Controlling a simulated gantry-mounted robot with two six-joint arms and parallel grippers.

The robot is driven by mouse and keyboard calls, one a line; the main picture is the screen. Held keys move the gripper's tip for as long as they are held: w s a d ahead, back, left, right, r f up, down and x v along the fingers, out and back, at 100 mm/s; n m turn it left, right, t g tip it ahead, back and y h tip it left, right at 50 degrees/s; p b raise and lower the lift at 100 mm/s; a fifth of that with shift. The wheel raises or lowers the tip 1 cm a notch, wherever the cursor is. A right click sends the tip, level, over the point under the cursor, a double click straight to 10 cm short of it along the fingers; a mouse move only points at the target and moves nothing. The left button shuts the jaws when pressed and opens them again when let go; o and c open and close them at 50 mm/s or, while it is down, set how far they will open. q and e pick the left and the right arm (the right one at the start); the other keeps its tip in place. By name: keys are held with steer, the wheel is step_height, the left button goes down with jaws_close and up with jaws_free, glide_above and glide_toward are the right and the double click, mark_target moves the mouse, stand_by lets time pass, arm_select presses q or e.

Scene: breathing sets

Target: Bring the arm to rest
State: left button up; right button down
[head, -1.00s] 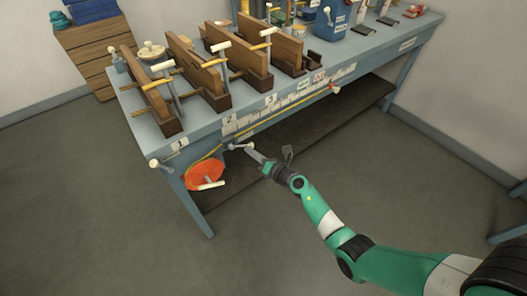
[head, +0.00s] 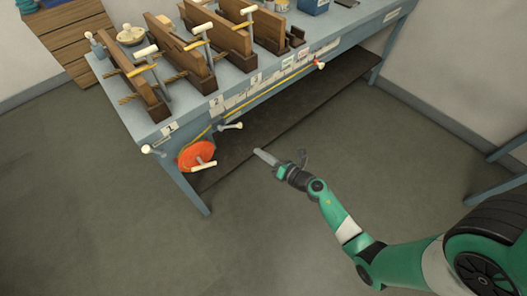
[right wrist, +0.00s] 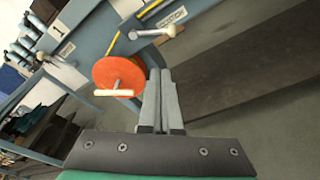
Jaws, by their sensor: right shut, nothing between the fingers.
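My right gripper (head: 265,157) is shut and empty. It hangs in free air in front of the blue workbench (head: 205,197), apart from it, near the height of the lower shelf in the head view. Its two closed fingers (right wrist: 160,100) also show in the right wrist view. My right arm (head: 335,212) comes in from the lower right and is green with white and black parts. My left gripper is not in view.
An orange reel (head: 190,155) with a pale handle sits at the bench's front left, with a metal crank (head: 230,126) beside it. Wooden clamps (head: 182,52) stand on the bench top. A dark lower shelf (head: 330,90) runs under it. The grey floor (head: 290,255) in front is clear.

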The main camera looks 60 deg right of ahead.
steer(key=shift+s+a, duration=0.2)
steer(key=shift+s, duration=0.25)
